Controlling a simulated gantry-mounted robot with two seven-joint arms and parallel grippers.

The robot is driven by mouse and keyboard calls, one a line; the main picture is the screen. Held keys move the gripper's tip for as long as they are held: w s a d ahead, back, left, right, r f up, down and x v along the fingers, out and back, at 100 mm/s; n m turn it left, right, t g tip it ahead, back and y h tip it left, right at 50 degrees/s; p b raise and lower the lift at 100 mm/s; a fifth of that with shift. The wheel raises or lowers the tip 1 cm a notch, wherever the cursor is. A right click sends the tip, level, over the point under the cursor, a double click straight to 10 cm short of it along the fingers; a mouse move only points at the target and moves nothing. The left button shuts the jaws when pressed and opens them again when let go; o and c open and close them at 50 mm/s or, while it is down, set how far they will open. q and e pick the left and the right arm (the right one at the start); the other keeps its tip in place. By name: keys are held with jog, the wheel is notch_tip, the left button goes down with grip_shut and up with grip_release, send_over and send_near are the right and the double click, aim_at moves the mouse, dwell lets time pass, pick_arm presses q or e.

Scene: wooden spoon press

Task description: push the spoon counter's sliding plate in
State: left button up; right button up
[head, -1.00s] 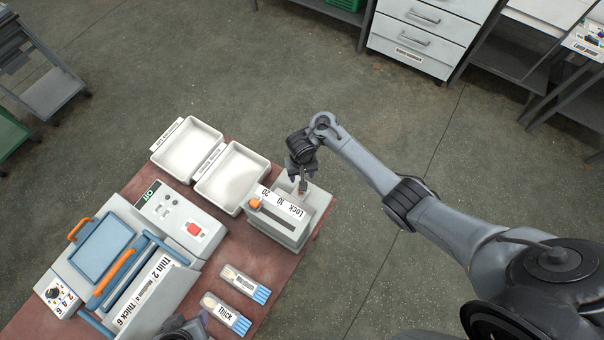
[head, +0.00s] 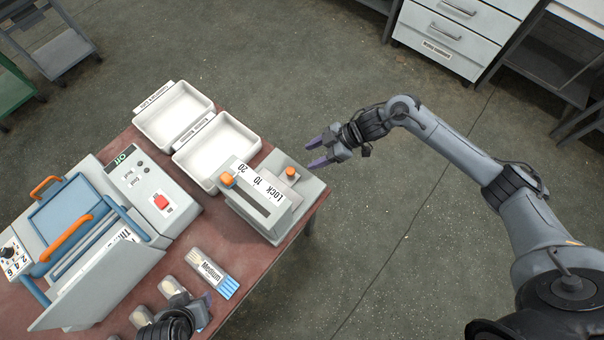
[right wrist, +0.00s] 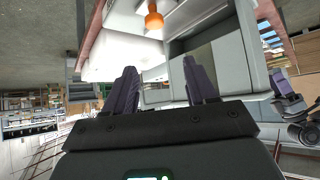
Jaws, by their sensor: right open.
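The spoon counter (head: 243,206) is a grey box at the table's right end, with a "Lock 10 20" scale. One orange knob (head: 227,180) is at the scale's left end. Another orange knob (head: 291,173) stands on the counter's right part; I cannot tell how far in the sliding plate is. My right gripper (head: 313,153) is open and empty, up and right of that knob and apart from it. The right wrist view shows its spread fingers (right wrist: 162,88) and an orange knob (right wrist: 153,19) ahead. My left gripper (head: 204,306) is near the spoon packs, its opening unclear.
Two white trays (head: 176,114) stand behind the counter. The press (head: 70,217) with blue and orange handles is at left, a pale panel (head: 95,288) tilted at its front. A "Medium" spoon pack (head: 212,272) lies near the front edge. Open floor lies right of the table.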

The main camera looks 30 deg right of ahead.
aim_at(291, 170)
jog(key=x, duration=0.3)
jog(key=d+f+x, duration=0.1)
jog(key=x, duration=0.3)
jog(key=b+x, duration=0.1)
jog(key=x, duration=0.3)
jog(key=shift+d+f, duration=0.25)
jog(key=shift+f, duration=0.3)
jog(key=shift+c, duration=0.4)
grip_shut()
